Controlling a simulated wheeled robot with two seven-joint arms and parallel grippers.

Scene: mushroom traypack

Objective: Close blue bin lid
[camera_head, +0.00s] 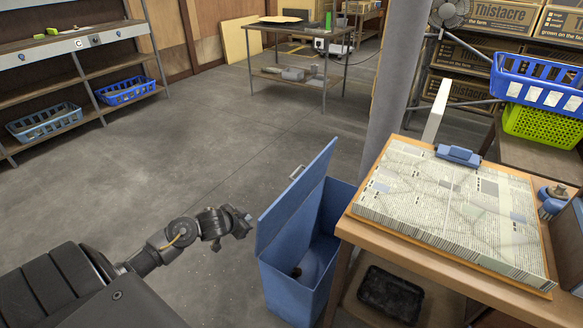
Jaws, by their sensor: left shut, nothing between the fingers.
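The blue bin (287,290) stands on the floor against the left side of the wooden table. Its blue lid (292,199) is open and stands steeply tilted up along the bin's left side, with a small pale handle on its outer face. Something dark lies inside the bin. My left gripper (246,222) reaches in from the left and is shut and empty. It is just left of the lid's outer face, near the lid's lower left edge; whether it touches the lid I cannot tell. My right gripper is not in view.
The wooden table (447,270) holds a newspaper-covered board (455,205) with a blue clip, close to the bin's right. A grey pillar (395,75) rises behind the bin. Blue and green baskets stand at the right. The floor left of the bin is clear.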

